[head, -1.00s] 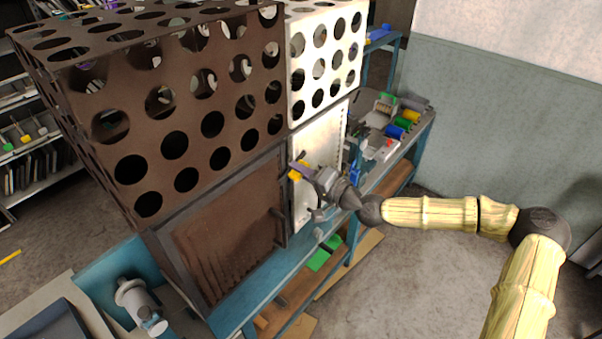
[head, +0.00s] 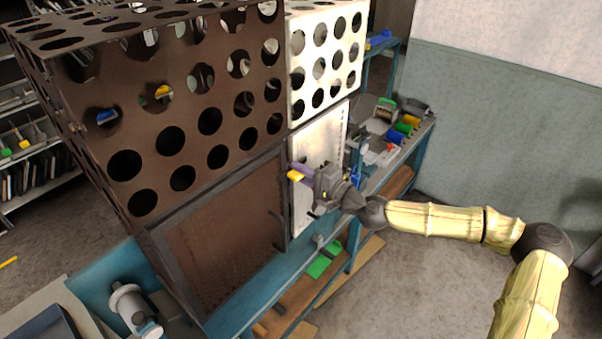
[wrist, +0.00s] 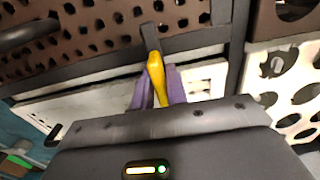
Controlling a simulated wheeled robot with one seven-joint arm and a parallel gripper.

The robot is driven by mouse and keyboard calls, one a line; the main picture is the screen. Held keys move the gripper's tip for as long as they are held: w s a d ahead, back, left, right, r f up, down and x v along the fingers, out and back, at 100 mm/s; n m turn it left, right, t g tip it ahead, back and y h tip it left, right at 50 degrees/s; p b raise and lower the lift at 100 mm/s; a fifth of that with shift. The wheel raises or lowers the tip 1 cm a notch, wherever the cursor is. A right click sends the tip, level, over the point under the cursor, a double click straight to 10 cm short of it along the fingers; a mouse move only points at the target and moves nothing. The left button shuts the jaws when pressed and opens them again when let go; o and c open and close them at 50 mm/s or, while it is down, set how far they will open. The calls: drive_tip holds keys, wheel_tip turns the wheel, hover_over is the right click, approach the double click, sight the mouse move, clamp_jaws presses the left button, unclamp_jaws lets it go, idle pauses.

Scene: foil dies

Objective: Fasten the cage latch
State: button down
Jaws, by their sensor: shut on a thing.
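The brown cage (head: 150,130) has large round holes above and a dark-framed mesh door (head: 235,235) below, which looks closed. The yellow latch handle (head: 294,177) is at the door's upper right edge. It also shows in the wrist view (wrist: 157,78), between the purple fingers of my gripper (wrist: 158,90). My gripper is shut on this handle and stands in front of the seam between the brown and white cages. A dark bar (wrist: 187,40) runs from near the handle's tip towards a dark upright post. Whether the latch is engaged cannot be told.
A white cage (head: 322,60) with a white lower panel adjoins on the right. A dark door pull (head: 278,232) sticks out below my gripper. The blue bench (head: 235,305) edge runs beneath. Spools and tools lie on the bench at the right. The floor at the right is clear.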

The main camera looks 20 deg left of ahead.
drive_tip(key=shift+f, duration=0.15)
drive_tip(key=c, duration=1.5)
unclamp_jaws()
drive_tip(key=b+v, duration=0.6)
drive_tip(key=v, duration=1.1)
drive_tip(key=shift+s+d, duration=0.1)
drive_tip(key=shift+d, duration=0.2)
